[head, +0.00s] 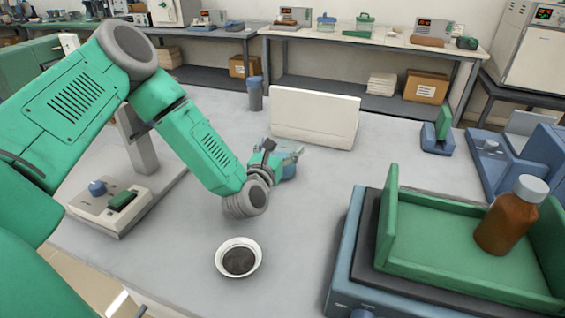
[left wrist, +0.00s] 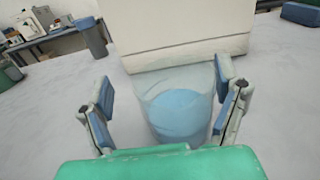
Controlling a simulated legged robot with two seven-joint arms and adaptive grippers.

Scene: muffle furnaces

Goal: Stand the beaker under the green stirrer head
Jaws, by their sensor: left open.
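A clear beaker (left wrist: 178,112) with blue liquid stands upright on the grey bench. In the left wrist view it is between the two open fingers of my left gripper (left wrist: 165,110), nearer the right finger; I cannot tell if they touch. In the head view the beaker (head: 290,171) is mostly hidden behind my left gripper (head: 284,155). A stirrer stand (head: 112,205) with a pale base, blue knob and grey column is at the left. My left arm covers the area above its column, and I cannot make out the stirrer head. My right gripper is not in view.
A white box-like panel (head: 313,115) stands just behind the beaker, with a grey lidded container (head: 255,94) beside it. A white dish (head: 238,258) of dark material is in front. A green tray (head: 450,268) with a brown bottle (head: 511,215) is at the right.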

